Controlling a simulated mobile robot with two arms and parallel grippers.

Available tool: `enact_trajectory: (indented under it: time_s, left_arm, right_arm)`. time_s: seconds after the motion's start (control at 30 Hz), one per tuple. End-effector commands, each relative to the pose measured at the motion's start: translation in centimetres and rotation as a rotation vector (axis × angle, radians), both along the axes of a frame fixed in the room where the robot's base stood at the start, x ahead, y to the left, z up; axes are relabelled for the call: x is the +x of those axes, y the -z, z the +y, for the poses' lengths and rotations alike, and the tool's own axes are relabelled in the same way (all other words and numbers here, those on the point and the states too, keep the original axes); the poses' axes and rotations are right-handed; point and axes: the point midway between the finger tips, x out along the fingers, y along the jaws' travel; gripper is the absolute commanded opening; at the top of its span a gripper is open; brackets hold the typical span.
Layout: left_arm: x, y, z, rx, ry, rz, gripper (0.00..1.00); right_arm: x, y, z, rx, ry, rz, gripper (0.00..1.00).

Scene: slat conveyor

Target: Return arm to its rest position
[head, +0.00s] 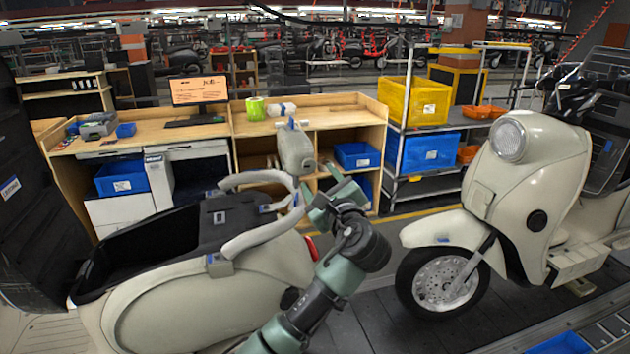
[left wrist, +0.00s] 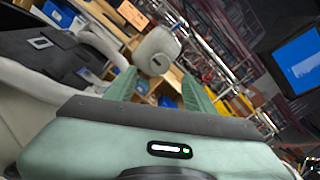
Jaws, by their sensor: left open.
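My left gripper (head: 318,187) is raised near the middle of the head view, just right of the rear of a cream scooter (head: 205,300). Its green fingers are apart, with nothing held between them. In the left wrist view the two fingers of my left gripper (left wrist: 160,88) show spread, with a cream padded backrest (left wrist: 157,50) beyond them. In the head view this backrest (head: 296,150) stands on a bracket at the scooter's tail, close to the fingers. I cannot tell whether they touch. My right gripper is not in view.
The scooter's curved grab rail (head: 262,237) lies left of my gripper. A second cream scooter (head: 540,180) stands to the right, its front wheel (head: 443,285) on the dark conveyor. Behind are a wooden bench (head: 190,128) and a rack with a yellow bin (head: 414,103).

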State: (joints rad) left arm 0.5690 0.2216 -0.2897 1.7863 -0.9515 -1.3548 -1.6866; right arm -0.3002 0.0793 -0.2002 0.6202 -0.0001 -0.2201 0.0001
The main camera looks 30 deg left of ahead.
Motion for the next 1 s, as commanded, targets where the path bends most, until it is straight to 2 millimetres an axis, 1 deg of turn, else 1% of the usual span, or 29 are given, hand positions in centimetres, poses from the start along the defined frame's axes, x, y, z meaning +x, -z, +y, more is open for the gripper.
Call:
enact_trajectory:
  time_s: [0.03,0.2,0.67,0.77,0.87,0.97,1.0]
  left_arm:
    - [-0.4,0.3,-0.6,0.000,0.002,-0.001,0.54]
    - [-1.1,0.1,-1.4,0.000,0.000,0.000,0.54]
    - [-1.2,0.0,-1.4,0.001,0.000,0.001,0.54]
    - [-1.0,0.5,-1.4,-0.004,0.004,0.005,0.54]
    - [-0.2,3.3,-1.7,-0.033,0.029,0.022,0.54]
    - [1.2,9.0,-2.2,-0.099,0.074,0.052,0.54]
    - [1.7,11.9,-2.5,-0.138,0.096,0.066,0.54]
  right_arm:
    - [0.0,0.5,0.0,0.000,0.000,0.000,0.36]
    - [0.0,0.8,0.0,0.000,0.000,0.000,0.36]
    - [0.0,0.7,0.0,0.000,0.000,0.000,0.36]
    - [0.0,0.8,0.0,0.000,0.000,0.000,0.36]
    - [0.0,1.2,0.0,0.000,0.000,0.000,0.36]
    - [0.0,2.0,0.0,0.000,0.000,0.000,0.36]
    - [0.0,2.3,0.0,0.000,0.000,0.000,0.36]
